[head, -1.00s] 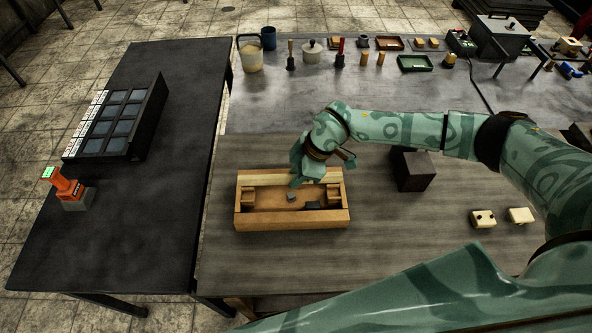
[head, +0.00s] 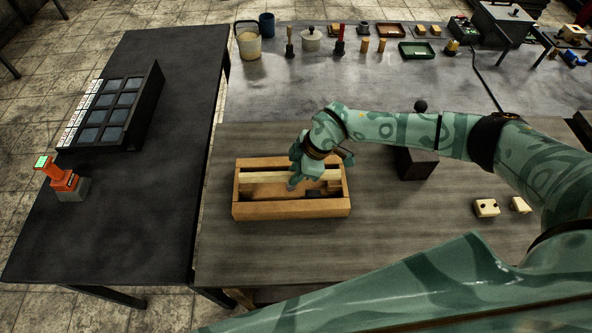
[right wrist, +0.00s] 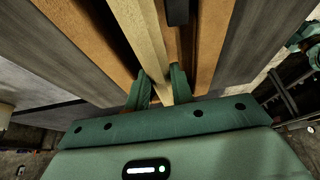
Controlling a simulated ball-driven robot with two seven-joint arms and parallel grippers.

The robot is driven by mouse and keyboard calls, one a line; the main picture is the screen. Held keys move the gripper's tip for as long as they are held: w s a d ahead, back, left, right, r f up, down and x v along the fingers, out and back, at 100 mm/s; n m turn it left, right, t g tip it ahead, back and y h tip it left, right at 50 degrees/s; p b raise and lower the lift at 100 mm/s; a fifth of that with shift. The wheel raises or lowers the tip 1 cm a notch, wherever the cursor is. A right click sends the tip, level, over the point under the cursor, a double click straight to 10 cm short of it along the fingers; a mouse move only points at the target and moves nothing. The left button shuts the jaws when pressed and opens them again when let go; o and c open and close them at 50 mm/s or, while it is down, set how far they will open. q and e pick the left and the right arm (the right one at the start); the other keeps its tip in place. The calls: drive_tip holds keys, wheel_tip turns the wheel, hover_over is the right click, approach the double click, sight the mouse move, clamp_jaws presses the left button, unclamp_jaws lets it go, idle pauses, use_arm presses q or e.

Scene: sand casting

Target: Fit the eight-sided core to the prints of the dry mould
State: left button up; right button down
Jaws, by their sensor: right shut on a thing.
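A long pale sand-coloured bar (head: 262,177), which looks like the core, lies lengthwise over the brown open box-shaped mould (head: 290,209) on the near table. My right gripper (head: 297,180) reaches down over the mould and is shut on the bar near its middle. In the right wrist view the bar (right wrist: 143,35) runs between the two fingertips (right wrist: 160,88), with brown mould walls (right wrist: 211,45) alongside. I cannot tell whether the bar's ends rest in the prints or hang above them. The prints are mostly hidden. My left gripper is not in view.
A small dark piece (head: 313,195) shows inside the mould. A dark block (head: 416,163) stands right of the mould, partly behind my arm. Two small cream blocks (head: 487,208) lie farther right. Tools and trays line the back table.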

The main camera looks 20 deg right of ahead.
drive_tip(key=shift+r+p, duration=0.1)
drive_tip(key=shift+p, duration=0.35)
idle(0.6)
drive_tip(key=shift+p, duration=0.45)
idle(0.4)
drive_tip(key=shift+p, duration=0.4)
drive_tip(key=shift+f+b, duration=0.55)
drive_tip(key=shift+f, duration=0.65)
drive_tip(key=c, duration=1.1)
unclamp_jaws()
